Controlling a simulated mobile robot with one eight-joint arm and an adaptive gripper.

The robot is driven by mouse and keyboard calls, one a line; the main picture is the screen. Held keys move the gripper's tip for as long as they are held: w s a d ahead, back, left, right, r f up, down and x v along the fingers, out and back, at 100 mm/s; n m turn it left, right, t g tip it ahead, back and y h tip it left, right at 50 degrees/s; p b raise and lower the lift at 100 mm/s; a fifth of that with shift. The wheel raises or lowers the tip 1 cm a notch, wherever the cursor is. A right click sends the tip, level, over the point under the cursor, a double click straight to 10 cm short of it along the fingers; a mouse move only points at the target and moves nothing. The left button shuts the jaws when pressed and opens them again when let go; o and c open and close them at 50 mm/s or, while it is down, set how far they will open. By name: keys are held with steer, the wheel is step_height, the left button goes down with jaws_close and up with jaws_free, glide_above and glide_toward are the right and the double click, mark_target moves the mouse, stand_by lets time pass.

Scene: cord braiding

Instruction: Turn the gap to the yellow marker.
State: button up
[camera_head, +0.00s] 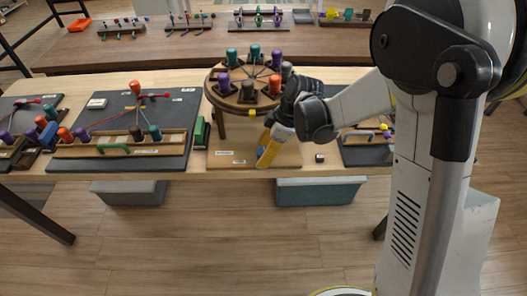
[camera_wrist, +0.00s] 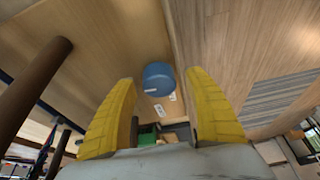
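A round wooden braiding disk (camera_head: 214,92) stands on legs at the table's middle, carrying teal, purple, orange and dark bobbins around its rim. A small yellow marker (camera_head: 253,113) sits at its front edge. I cannot tell for sure which place on the rim is the gap. My gripper (camera_head: 265,153) points down in front of the disk, low over the wooden base board (camera_head: 225,156). Its yellow fingers are apart in the wrist view (camera_wrist: 163,100). A blue cylinder (camera_wrist: 159,78) shows beyond and between the fingertips, with no visible contact. It is mostly hidden in the head view.
A dark board (camera_head: 70,160) with cords, bobbins and a green handle lies left. A green block (camera_head: 201,131) stands beside the base board. Another dark board (camera_head: 358,153) is partly behind my arm. A back table (camera_head: 170,55) holds more racks.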

steer(key=v, duration=1.2)
steer(key=shift+r, duration=0.1)
